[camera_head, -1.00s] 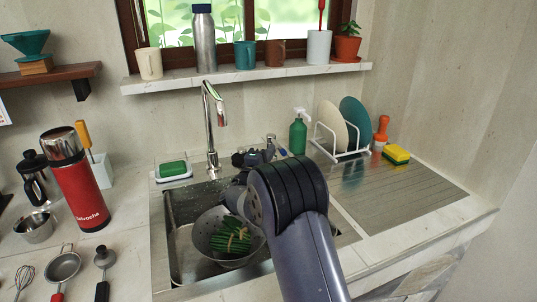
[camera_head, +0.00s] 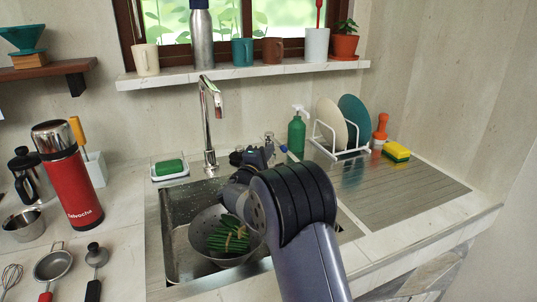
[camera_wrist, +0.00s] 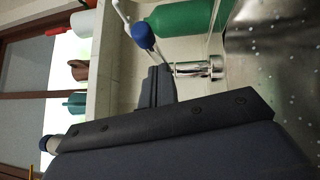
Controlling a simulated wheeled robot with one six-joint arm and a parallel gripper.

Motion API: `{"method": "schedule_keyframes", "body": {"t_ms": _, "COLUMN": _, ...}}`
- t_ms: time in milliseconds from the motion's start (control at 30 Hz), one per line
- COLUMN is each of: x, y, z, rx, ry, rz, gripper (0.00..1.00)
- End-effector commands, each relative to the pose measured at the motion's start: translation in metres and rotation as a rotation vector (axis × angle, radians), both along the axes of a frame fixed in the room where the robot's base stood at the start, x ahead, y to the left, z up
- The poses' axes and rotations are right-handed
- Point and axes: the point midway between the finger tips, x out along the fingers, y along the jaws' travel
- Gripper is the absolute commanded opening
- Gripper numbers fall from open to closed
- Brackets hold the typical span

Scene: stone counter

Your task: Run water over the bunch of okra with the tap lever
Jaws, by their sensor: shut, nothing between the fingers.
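The bunch of okra (camera_head: 229,236), green with a pale band, lies in a grey colander (camera_head: 207,222) inside the sink. The chrome tap (camera_head: 208,125) stands behind the sink, its spout above the basin. The tap lever (camera_head: 284,148) is to the right of the tap, on a chrome base, and ends in a blue knob, clear in the wrist view (camera_wrist: 142,36). My gripper (camera_head: 265,154) is shut and empty, close beside the lever; its dark fingers (camera_wrist: 156,88) show near the stem. I cannot tell whether they touch. No clear water stream shows under the spout.
A green soap bottle (camera_head: 297,133) and a dish rack (camera_head: 338,145) with plates stand behind and right of the lever. A soap dish (camera_head: 170,171) is left of the tap. The drainboard (camera_head: 400,190) is mostly clear. White specks (camera_wrist: 270,85) show over the steel.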

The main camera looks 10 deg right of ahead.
Motion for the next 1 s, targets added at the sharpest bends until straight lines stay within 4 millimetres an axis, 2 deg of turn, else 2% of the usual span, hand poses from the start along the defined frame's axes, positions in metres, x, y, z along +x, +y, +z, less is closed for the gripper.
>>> {"method": "schedule_keyframes", "body": {"t_ms": 33, "x": -0.001, "y": 0.009, "z": -0.009, "rx": 0.0, "ry": 0.0, "rz": 0.007, "gripper": 0.0}}
{"method": "schedule_keyframes", "body": {"t_ms": 100, "x": -0.003, "y": 0.019, "z": -0.012, "rx": -0.001, "ry": 0.001, "rz": 0.011, "gripper": 0.0}}
{"method": "schedule_keyframes", "body": {"t_ms": 133, "x": -0.012, "y": 0.024, "z": -0.008, "rx": -0.002, "ry": 0.003, "rz": 0.011, "gripper": 0.0}}
{"method": "schedule_keyframes", "body": {"t_ms": 300, "x": -0.046, "y": 0.046, "z": -0.013, "rx": -0.004, "ry": 0.005, "rz": 0.014, "gripper": 0.0}}
{"method": "schedule_keyframes", "body": {"t_ms": 500, "x": -0.074, "y": 0.064, "z": -0.017, "rx": -0.002, "ry": 0.004, "rz": 0.014, "gripper": 0.0}}
{"method": "schedule_keyframes", "body": {"t_ms": 700, "x": -0.085, "y": 0.071, "z": -0.02, "rx": -0.004, "ry": 0.005, "rz": 0.013, "gripper": 0.0}}
{"method": "schedule_keyframes", "body": {"t_ms": 1000, "x": -0.086, "y": 0.071, "z": -0.02, "rx": -0.003, "ry": 0.004, "rz": 0.013, "gripper": 0.0}}
